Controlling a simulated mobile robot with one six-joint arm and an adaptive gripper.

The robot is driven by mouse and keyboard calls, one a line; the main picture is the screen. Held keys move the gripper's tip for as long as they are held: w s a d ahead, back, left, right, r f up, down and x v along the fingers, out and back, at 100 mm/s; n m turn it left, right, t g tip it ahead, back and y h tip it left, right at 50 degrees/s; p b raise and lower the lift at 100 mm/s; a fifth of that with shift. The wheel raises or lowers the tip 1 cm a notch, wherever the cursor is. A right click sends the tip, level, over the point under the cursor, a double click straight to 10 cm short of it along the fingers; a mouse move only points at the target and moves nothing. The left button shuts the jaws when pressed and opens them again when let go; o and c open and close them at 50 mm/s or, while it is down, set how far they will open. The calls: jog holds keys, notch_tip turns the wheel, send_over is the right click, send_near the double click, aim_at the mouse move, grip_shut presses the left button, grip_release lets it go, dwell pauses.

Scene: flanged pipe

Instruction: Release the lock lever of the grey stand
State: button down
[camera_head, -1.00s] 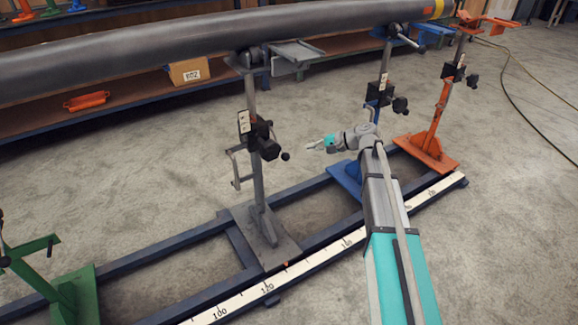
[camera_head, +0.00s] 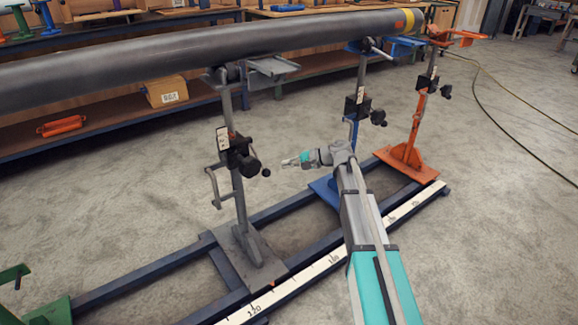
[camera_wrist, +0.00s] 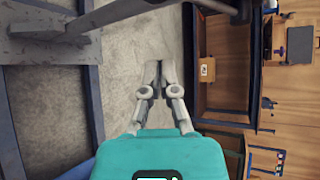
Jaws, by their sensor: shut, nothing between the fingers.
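The grey stand (camera_head: 241,207) stands upright on the blue floor rail, under the long dark pipe (camera_head: 190,52). A black clamp block (camera_head: 238,148) sits on its post. The lock lever (camera_head: 265,172), with a round black knob, sticks out from the block to the right. My gripper (camera_head: 284,162) is shut and empty, just right of the knob and apart from it, pointing left. In the wrist view my closed fingers (camera_wrist: 160,68) show over bare floor. Part of the grey stand (camera_wrist: 60,38) lies at the top left there. I cannot make out the lever there.
A crank handle (camera_head: 212,186) hangs on the stand's left side. A blue stand (camera_head: 358,110) and an orange stand (camera_head: 419,120) stand to the right, a green one (camera_head: 35,300) at lower left. A scale (camera_head: 300,286) runs along the rail. Shelves with a cardboard box (camera_head: 166,92) are behind.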

aim_at(269, 170)
jog(key=x, duration=0.2)
jog(key=s+b+x, duration=0.1)
jog(key=x, duration=0.4)
jog(key=shift+s+a+r+b, duration=0.15)
jog(key=shift+a+r+b, duration=0.1)
jog(key=shift+r+b, duration=0.1)
jog(key=shift+s+d+r+p, duration=0.15)
jog(key=shift+s+r+p, duration=0.1)
jog(key=shift+s, duration=0.15)
jog(key=shift+s+d+r+p, duration=0.15)
jog(key=shift+s+d+p, duration=0.05)
jog(key=shift+s, duration=0.2)
